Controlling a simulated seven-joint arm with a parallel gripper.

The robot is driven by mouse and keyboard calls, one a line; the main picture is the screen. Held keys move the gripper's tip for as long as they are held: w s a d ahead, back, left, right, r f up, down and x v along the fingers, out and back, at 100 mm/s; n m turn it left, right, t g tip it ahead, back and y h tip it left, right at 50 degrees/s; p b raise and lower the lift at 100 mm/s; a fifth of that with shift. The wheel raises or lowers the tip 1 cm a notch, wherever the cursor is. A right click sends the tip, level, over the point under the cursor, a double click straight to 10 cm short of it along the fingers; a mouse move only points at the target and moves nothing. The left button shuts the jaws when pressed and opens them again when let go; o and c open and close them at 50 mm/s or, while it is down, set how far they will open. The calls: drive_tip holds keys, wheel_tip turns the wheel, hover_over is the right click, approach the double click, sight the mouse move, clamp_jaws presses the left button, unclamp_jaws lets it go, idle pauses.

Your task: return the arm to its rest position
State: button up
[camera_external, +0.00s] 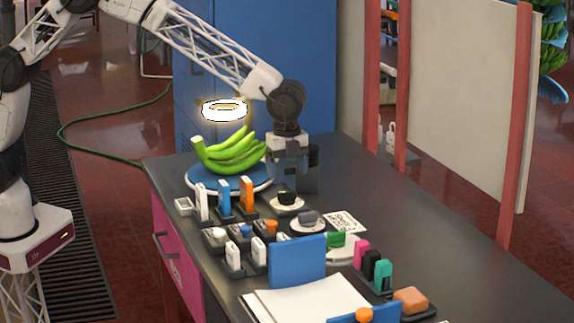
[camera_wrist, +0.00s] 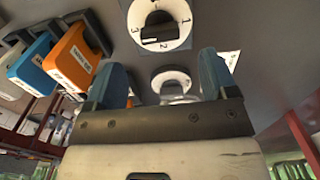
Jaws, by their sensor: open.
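My gripper (camera_external: 296,182) is low over the dark table, just right of the green bananas and behind the dials in the external view. My arm reaches over the table from the left, bent down at the wrist. In the wrist view my gripper (camera_wrist: 162,68) shows two blue-grey fingers spread wide apart. I see nothing held between them. A white dial with a black knob (camera_wrist: 158,24) and numbers lies beyond the fingertips; it also shows in the external view (camera_external: 287,202). Whether the fingers touch the table is hard to tell.
Green bananas (camera_external: 230,152) lie on a round blue-topped plate (camera_external: 200,183) close by my gripper. Blue (camera_external: 224,198) and orange (camera_external: 246,194) upright blocks stand in front.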

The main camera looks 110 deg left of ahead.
drive_tip(key=shift+r, duration=0.7)
drive_tip(key=shift+s+d+r, duration=0.25)
drive_tip(key=shift+s+r, duration=0.05)
drive_tip(key=shift+r, duration=0.1)
drive_tip(key=s+d+r+n, duration=0.1)
drive_tip(key=s+d+r, duration=0.35)
drive_tip(key=s, duration=0.35)
drive_tip(key=s+d+r+n+t, duration=0.1)
drive_tip(key=s+d+r+n, duration=0.1)
drive_tip(key=s+d+r, duration=0.5)
drive_tip(key=s+d+r+n, duration=0.1)
drive_tip(key=s+r, duration=0.4)
drive_tip(key=s, duration=0.5)
drive_tip(key=s+d+f+n, duration=0.1)
drive_tip(key=s+d, duration=0.3)
drive_tip(key=s, duration=1.3)
drive_tip(key=s+d+f+n+t, duration=0.1)
drive_tip(key=s+d+n, duration=0.2)
drive_tip(key=s, duration=1.4)
drive_tip(key=shift+s+d+f+n+t, duration=0.3)
drive_tip(key=shift+d+n, duration=0.1)
drive_tip(key=shift+d, duration=0.25)
